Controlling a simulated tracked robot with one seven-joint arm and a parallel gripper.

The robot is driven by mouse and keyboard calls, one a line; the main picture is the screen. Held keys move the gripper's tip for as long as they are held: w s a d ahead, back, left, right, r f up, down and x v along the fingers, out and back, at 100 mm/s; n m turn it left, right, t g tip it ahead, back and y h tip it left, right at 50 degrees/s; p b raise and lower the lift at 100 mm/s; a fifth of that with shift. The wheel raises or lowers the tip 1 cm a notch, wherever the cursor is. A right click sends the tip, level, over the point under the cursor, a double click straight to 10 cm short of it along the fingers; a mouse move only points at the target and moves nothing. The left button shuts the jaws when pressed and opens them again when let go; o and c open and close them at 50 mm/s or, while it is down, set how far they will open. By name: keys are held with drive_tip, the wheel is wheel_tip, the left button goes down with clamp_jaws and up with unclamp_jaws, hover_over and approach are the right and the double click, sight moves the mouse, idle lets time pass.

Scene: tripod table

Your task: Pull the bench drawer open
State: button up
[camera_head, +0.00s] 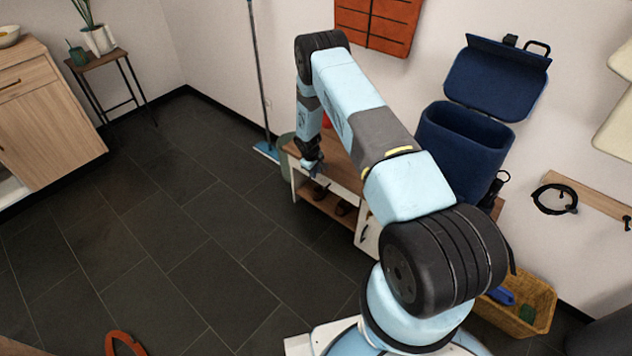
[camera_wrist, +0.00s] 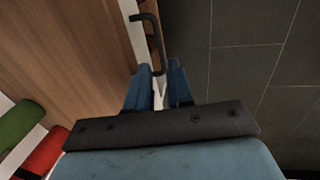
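The bench with a wooden top (camera_wrist: 85,50) and white front edge (camera_wrist: 138,38) fills the left of the wrist view. In the head view the bench (camera_head: 342,168) stands against the wall, partly hidden by my arm. A black bar handle (camera_wrist: 151,32) sticks out from the white drawer front. My gripper (camera_wrist: 160,68) has its two blue fingers close on either side of the handle's near end, and they look shut on it. In the head view my gripper (camera_head: 312,165) is at the bench front. I cannot tell if the drawer stands slightly out.
Green (camera_wrist: 18,122) and red (camera_wrist: 42,152) items are on the bench side in the wrist view. A blue bin (camera_head: 462,140) with a raised lid and a wicker basket (camera_head: 522,308) stand right. Dark floor (camera_head: 190,225) before the bench is clear.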

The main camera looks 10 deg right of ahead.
sight(317, 183)
drive_tip(key=f, duration=0.5)
drive_tip(key=d+f, duration=0.1)
drive_tip(key=f, duration=0.1)
drive_tip(key=shift+w+d+f, duration=0.1)
drive_tip(key=shift+w+f, duration=0.05)
drive_tip(key=shift+w, duration=0.25)
clamp_jaws()
idle(1.0)
drive_tip(key=shift+a, duration=0.2)
drive_tip(key=shift+s+d, duration=0.1)
